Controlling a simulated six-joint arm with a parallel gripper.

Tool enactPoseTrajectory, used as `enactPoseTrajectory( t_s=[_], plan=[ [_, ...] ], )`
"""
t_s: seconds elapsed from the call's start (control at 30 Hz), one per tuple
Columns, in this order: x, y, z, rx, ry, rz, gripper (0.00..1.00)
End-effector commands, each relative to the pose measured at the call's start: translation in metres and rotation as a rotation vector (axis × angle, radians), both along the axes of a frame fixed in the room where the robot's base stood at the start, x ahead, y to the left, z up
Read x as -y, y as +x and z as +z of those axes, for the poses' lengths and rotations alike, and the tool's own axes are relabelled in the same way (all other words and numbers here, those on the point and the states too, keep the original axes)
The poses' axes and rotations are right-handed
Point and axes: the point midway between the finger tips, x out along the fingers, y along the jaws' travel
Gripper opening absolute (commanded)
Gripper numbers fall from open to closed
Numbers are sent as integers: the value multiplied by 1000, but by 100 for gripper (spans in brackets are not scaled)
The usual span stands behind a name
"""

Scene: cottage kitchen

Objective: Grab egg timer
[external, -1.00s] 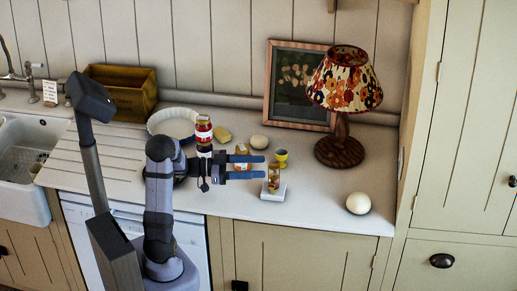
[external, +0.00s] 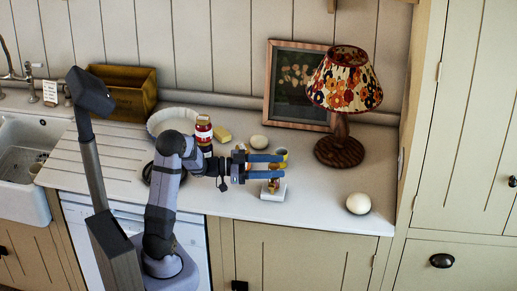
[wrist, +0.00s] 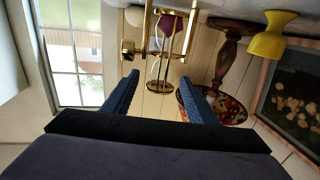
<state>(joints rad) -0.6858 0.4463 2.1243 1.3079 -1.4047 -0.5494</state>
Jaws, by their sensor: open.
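The egg timer (wrist: 160,45) is a brass-framed hourglass with purplish contents. In the wrist view it stands beyond and between my fingertips, filling the upper middle.
A yellow egg cup (wrist: 272,35) stands close by. The lamp (external: 340,150) and framed picture (external: 290,85) are behind to the right. A jar (external: 204,130), butter-coloured block (external: 222,133) and egg (external: 258,142) are behind my gripper. A pale ball (external: 358,203) lies right; the counter before it is clear.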

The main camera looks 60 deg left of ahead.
Motion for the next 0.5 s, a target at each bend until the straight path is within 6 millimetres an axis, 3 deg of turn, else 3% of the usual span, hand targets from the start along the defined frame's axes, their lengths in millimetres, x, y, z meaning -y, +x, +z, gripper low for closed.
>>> enactPoseTrajectory(
  t_s=[0.03,0.2,0.27,0.5],
  plan=[
    [0,0,0,0,0,0,52],
    [0,0,0,0,0,0,12],
    [0,0,0,0,0,0,0],
    [-1,0,0,1,-1,1,0]
  ],
)
